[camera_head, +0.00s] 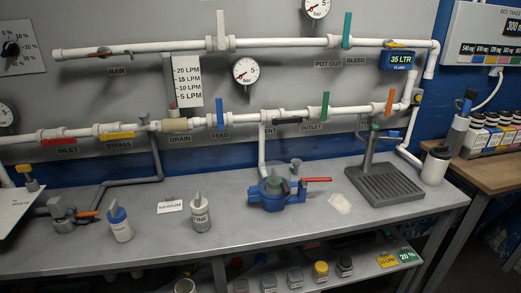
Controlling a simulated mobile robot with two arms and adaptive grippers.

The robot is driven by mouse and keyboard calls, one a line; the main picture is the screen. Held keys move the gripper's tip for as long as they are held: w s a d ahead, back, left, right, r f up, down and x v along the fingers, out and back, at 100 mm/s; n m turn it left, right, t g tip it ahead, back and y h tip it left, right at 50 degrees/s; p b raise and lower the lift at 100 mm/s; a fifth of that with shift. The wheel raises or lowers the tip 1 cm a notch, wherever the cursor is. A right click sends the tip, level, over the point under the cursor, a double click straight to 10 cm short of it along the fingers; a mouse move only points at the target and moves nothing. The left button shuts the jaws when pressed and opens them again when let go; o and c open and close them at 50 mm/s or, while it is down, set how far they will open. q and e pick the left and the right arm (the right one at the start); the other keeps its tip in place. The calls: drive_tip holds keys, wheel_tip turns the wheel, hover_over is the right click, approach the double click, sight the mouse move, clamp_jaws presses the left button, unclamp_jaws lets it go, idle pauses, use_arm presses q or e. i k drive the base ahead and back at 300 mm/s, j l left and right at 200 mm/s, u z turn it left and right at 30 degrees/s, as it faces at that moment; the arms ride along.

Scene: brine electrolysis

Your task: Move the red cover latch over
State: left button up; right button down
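A blue round device (281,197) sits on the grey bench near the middle, with a grey-green piece on its top. A red lever (317,180) sticks out from its upper right side, lying roughly level and pointing right. I take this lever to be the red cover latch. Another red handle (58,141) lies along the lower pipe at the inlet label. Neither of my grippers shows in the head view, and nothing touches the red lever.
A grey drain stand (384,186) and a white powder patch (339,203) are right of the device. Pipes with coloured valves (326,106) run behind. The front bench edge is mostly clear.

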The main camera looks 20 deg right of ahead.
sight(304, 181)
drive_tip(key=z, duration=1.25)
